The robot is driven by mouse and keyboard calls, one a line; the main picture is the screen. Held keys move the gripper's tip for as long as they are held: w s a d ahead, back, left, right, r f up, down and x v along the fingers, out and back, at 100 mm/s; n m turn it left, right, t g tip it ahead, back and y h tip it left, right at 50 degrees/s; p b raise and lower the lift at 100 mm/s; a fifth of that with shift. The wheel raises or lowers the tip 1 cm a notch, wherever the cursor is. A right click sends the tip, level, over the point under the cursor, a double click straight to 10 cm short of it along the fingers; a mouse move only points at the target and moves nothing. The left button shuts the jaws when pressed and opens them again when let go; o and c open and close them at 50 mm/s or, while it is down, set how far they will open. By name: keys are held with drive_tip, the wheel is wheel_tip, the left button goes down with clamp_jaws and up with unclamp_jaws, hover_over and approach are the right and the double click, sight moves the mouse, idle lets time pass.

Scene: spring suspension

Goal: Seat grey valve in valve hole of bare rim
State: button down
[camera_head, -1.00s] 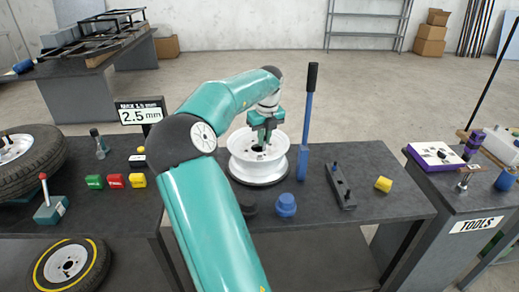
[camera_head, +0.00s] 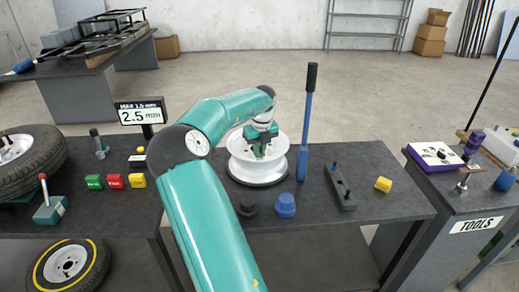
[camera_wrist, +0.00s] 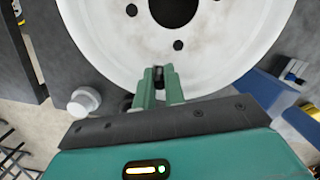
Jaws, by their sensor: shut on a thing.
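The bare white rim (camera_head: 240,165) lies flat on the middle table, with its centre hole and several bolt holes showing in the wrist view (camera_wrist: 110,50). My gripper (camera_head: 259,150) points down over the rim, inside its upper edge. In the wrist view my green fingers (camera_wrist: 158,85) are close together, with a small dark grey piece, the valve (camera_wrist: 158,72), between their tips at the rim's dished wall. The fingers hide most of the valve. I cannot tell whether its tip is in the valve hole.
A tall blue lever with a black handle (camera_head: 307,120) stands close right of the rim. A blue knob (camera_head: 286,205), a black cup (camera_head: 247,208), a dark bar (camera_head: 340,187) and a yellow block (camera_head: 383,184) sit nearby. A display (camera_head: 140,114) stands behind left.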

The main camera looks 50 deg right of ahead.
drive_tip(key=shift+f, duration=0.25)
